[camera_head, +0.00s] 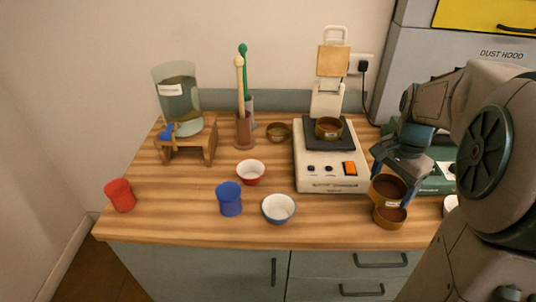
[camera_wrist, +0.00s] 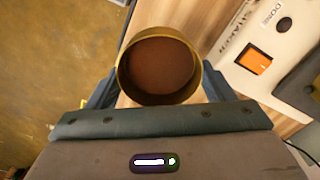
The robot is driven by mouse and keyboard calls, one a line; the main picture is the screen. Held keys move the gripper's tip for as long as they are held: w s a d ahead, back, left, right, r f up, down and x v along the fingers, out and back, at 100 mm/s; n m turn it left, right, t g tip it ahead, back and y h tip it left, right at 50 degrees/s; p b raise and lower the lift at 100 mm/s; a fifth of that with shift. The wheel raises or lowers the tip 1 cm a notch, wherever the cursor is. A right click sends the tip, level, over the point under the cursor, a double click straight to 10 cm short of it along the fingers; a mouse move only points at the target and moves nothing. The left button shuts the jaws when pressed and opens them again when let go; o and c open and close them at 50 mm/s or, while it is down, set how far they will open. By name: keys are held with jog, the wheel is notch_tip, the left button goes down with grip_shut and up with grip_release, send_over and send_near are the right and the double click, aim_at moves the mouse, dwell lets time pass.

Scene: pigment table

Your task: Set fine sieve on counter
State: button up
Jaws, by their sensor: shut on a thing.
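My gripper (camera_head: 390,172) is shut on a round brown sieve (camera_head: 387,190) at the right of the wooden counter (camera_head: 330,220). In the wrist view the held sieve (camera_wrist: 157,66) shows its brass rim and brown inside between my fingers. A second brown round vessel (camera_head: 390,216) is just below and in front of it, near the counter's front edge. I cannot tell whether the two touch, or whether the held one is clear of the counter. No label reading "fine" is legible on either.
A white shaker machine (camera_head: 330,172) with a brown sieve (camera_head: 328,128) on its dark plate is left of my gripper. A green device (camera_head: 440,170) is behind my arm. Bowls (camera_head: 278,208) and a blue cup (camera_head: 229,199) stand front middle. Counter between bowls and sieves is clear.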

jog(key=shift+a, duration=0.1)
jog(key=p, duration=0.1)
send_over(331, 217)
notch_tip(331, 217, down, 7)
jog(key=shift+r, duration=0.15)
jog(key=shift+f, duration=2.05)
jog(key=shift+f, duration=0.1)
jog(key=shift+f, duration=0.15)
jog(key=o, duration=1)
